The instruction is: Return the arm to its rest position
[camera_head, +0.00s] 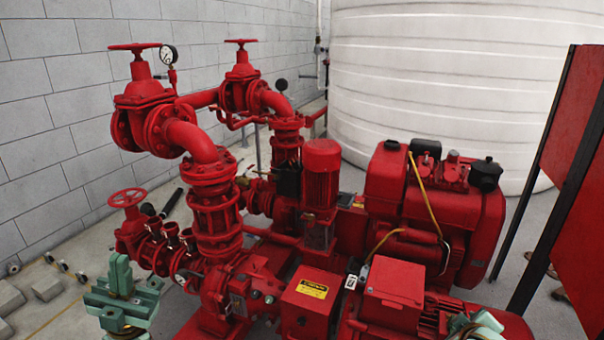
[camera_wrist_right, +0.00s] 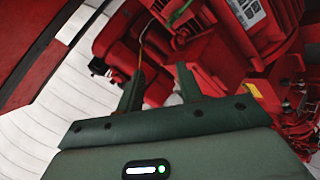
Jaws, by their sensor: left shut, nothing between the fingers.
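My left gripper (camera_head: 121,275) is green and shows at the lower left of the head view, in front of the red pumpset (camera_head: 215,210). It is shut with nothing in it. Part of my right gripper (camera_head: 478,325) shows at the bottom right of the head view, cut off by the frame edge. In the right wrist view its two fingers (camera_wrist_right: 160,72) stand apart with nothing seen between them, and red machinery lies behind them. Whether the fingers touch the machinery cannot be told.
Red valves with handwheels (camera_head: 134,47) rise behind on the left. A red engine (camera_head: 435,205) stands right of centre. A white ribbed tank (camera_head: 450,75) is behind, a red panel (camera_head: 575,150) on dark posts at right, and a grey block wall (camera_head: 60,110) at left.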

